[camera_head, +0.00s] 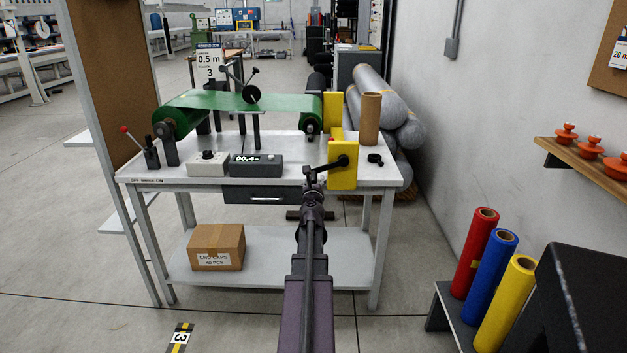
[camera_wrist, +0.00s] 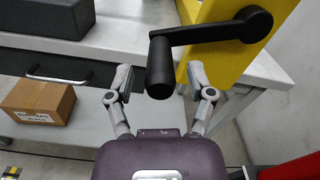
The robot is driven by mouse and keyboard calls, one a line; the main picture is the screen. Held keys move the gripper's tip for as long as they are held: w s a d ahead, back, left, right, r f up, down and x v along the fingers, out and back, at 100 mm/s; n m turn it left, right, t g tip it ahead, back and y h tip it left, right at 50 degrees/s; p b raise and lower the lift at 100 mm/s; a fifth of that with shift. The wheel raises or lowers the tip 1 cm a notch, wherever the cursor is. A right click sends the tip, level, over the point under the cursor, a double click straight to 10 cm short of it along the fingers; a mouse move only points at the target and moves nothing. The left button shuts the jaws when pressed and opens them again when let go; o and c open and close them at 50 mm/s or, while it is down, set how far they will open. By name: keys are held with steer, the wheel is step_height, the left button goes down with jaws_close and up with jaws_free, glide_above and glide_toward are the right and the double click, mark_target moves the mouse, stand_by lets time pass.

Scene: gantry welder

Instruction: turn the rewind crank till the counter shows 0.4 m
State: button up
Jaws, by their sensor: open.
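The rewind crank is a black arm with a black handle on a yellow housing (camera_head: 342,178). The crank arm (camera_head: 331,165) points left from its hub, and its handle (camera_wrist: 160,68) hangs at the arm's end in the wrist view. My gripper (camera_head: 311,184) is open at the handle. In the wrist view my gripper (camera_wrist: 160,80) has one finger on each side of the handle, with gaps showing. The counter (camera_head: 256,164) is a dark box on the bench and its display seems to read 00.4 m. Green sheet (camera_head: 225,102) runs between two rollers.
A sign (camera_head: 208,62) behind the bench reads 0.5 m and 3. A grey box (camera_head: 208,164) stands left of the counter, and a cardboard tube (camera_head: 370,119) stands right. A carton (camera_head: 216,247) sits on the lower shelf. Coloured rolls (camera_head: 490,280) stand at the right.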

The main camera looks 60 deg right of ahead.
steer(key=v, duration=1)
stand_by(0.6)
steer(key=w+a+f+n+t+y, duration=0.2)
steer(key=w+a+n+t+y, duration=0.3)
steer(key=w+a+n, duration=0.65)
steer(key=w+a+f+n+t+y, duration=0.25)
steer(key=w+a+n+y, duration=0.55)
steer(key=w+a, duration=0.5)
steer(key=w+a+f+n+g+y, duration=0.25)
steer(key=a+n, duration=0.25)
steer(key=a, duration=0.4)
steer(key=w+a+f+n+g+y, duration=0.1)
steer(key=a+f+n+g+y, duration=0.1)
steer(key=a+f+n, duration=0.35)
steer(key=w+a+f+n+g+y, duration=0.1)
steer(key=a+f+n+g+y, duration=0.15)
steer(key=a+n, duration=0.65)
steer(key=s+a+f+n+g+h, duration=0.2)
steer(key=s+a+n+g, duration=0.2)
steer(key=a, duration=0.4)
steer(key=s+a+f+n+g+h, duration=0.1)
steer(key=s+a+f+n+g, duration=0.25)
steer(key=a, duration=0.55)
step_height(320, 180, up, 26)
steer(key=s+p, duration=0.1)
steer(key=p, duration=2.3)
steer(key=shift+d, duration=0.25)
